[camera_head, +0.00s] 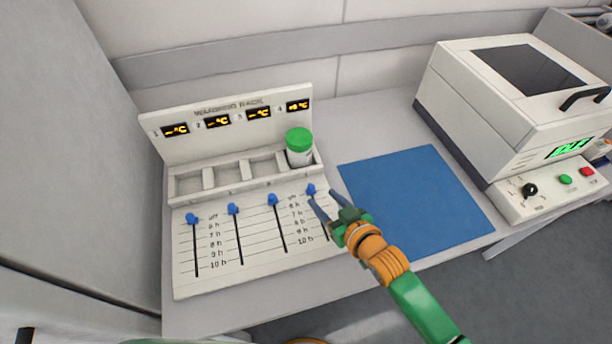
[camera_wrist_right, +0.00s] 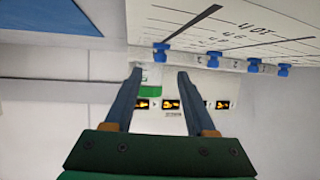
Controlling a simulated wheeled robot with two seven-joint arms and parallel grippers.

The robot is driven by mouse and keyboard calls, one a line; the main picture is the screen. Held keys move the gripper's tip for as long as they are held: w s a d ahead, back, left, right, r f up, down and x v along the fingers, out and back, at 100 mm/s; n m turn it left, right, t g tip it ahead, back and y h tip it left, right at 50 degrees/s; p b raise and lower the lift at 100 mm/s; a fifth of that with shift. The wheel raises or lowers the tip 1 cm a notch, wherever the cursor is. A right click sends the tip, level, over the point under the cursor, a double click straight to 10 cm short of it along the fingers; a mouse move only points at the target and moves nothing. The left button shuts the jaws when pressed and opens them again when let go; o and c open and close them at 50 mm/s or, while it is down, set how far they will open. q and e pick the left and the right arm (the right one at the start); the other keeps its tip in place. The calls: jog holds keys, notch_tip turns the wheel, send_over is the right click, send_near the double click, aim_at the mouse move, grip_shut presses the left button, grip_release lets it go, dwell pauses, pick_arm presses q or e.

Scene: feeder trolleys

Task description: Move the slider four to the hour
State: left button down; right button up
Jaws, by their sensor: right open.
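Slider four (camera_head: 311,189) is the rightmost blue knob on the white warming rack (camera_head: 180,284), at the top of its slot near the "off" line. Hour marks run below it. My right gripper (camera_head: 325,199) is open, its fingertips close to this knob; I cannot tell whether they touch it. In the right wrist view the slider four knob (camera_wrist_right: 161,50) appears just beyond the gap between the open fingers (camera_wrist_right: 160,72). Nothing is held. My left gripper is not in view.
Three other blue sliders (camera_head: 233,209) stand at the top of their slots. A green-capped jar (camera_head: 299,146) sits in the rightmost rack bay, below the fourth display. A blue mat (camera_head: 415,200) lies right of the rack. A white machine (camera_head: 520,95) stands further right.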

aim_at(313, 189)
jog(key=b+x, duration=0.1)
jog(key=x, duration=0.4)
jog(key=shift+f, duration=0.1)
jog(key=shift+s, duration=0.15)
jog(key=shift+c, duration=0.3)
jog(key=shift+d, duration=0.1)
grip_shut()
jog(key=shift+s, duration=0.1)
dwell(0.7)
